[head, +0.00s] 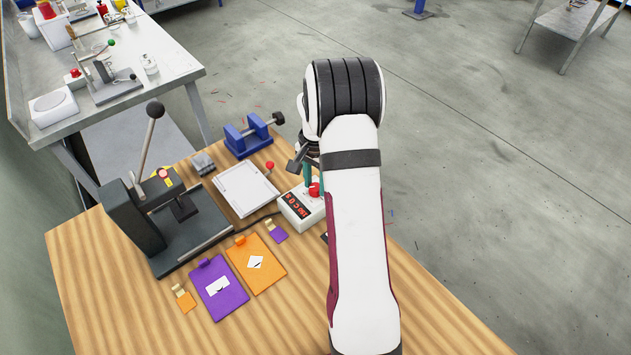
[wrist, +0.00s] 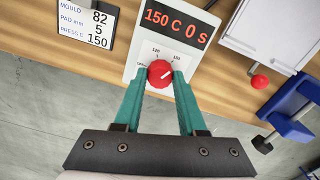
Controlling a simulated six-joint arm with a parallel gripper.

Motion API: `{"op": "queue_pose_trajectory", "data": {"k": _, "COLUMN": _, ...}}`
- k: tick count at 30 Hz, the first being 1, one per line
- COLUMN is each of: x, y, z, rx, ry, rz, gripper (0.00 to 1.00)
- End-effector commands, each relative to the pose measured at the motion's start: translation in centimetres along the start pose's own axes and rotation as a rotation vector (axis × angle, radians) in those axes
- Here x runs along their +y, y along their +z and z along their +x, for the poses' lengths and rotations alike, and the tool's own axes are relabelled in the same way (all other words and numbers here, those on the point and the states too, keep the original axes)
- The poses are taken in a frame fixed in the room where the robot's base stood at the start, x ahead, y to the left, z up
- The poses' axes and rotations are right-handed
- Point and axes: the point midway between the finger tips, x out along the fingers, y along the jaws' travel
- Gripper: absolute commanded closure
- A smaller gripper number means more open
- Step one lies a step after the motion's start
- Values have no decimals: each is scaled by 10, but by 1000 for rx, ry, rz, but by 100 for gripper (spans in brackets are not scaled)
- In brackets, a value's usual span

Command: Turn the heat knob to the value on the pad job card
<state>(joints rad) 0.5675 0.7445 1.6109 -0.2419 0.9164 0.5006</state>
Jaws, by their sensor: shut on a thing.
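The white heat controller (wrist: 145,55) stands on the wooden table, its red display (wrist: 176,21) reading 150 C 0 S. Its red heat knob (wrist: 160,73) has a white pointer line towards the upper right of the scale. My gripper (wrist: 161,77) is shut on the knob, one teal fingertip on each side. The job card (wrist: 88,24) reads MOULD 82, PAD mm 5, PRESS C 150. In the head view the knob (head: 314,189) shows beside my arm, which hides part of the controller (head: 298,212).
A lever press (head: 150,205), a blue vise (head: 248,138) and a white tray (head: 245,190) stand near the controller. Purple (head: 232,298) and orange (head: 268,278) clipboards lie in front. A grey bench (head: 160,70) stands at the upper left.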

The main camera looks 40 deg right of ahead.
Motion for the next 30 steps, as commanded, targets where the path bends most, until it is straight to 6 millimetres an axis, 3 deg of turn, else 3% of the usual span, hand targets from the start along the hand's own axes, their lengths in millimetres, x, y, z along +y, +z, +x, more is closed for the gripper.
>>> {"op": "queue_pose_trajectory", "data": {"k": 1, "x": 0, "y": 0, "z": 0, "rx": 0, "ry": 0, "rz": 0, "gripper": 55}}
{"op": "queue_pose_trajectory", "data": {"k": 5, "x": 0, "y": 0, "z": 0, "rx": 0, "ry": 0, "rz": 0, "gripper": 31}}
{"op": "queue_pose_trajectory", "data": {"k": 13, "x": 0, "y": 0, "z": 0, "rx": 0, "ry": 0, "rz": -1, "gripper": 30}}
{"op": "queue_pose_trajectory", "data": {"k": 17, "x": 0, "y": -1, "z": -11, "rx": 3, "ry": -2, "rz": -2, "gripper": 30}}
{"op": "queue_pose_trajectory", "data": {"k": 30, "x": 0, "y": 0, "z": -135, "rx": 3, "ry": -2, "rz": -1, "gripper": 30}}
